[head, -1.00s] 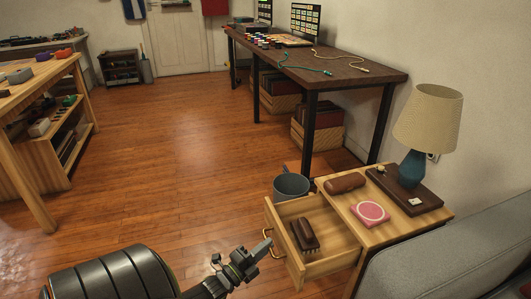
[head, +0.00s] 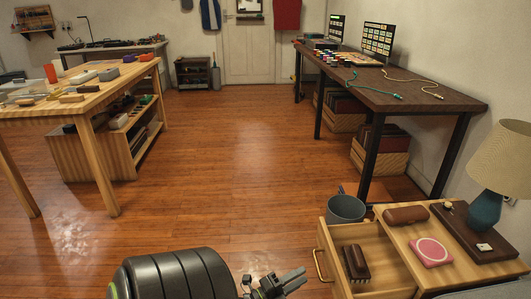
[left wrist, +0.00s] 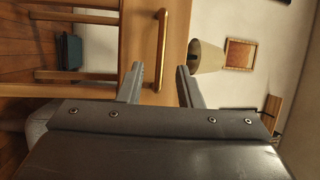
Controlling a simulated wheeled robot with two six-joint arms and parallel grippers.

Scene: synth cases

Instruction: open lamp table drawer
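The lamp table (head: 462,251) stands at the lower right in the head view. Its wooden drawer (head: 394,277) is pulled out to the left, and a dark brush (head: 356,262) lies in it. The brass handle (head: 320,267) is on the drawer front. My left gripper (head: 299,279) is open and empty, just left of the handle. In the left wrist view the handle (left wrist: 162,50) shows ahead, in line with the gap between the open fingers (left wrist: 160,73), which do not grip it. My right gripper is in neither view.
A lamp (head: 500,165), a brown case (head: 406,214) and a pink coaster (head: 431,252) are on the lamp table. A grey bucket (head: 346,208) stands behind the drawer. Workbenches stand left and back right. The floor (head: 240,170) between is clear.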

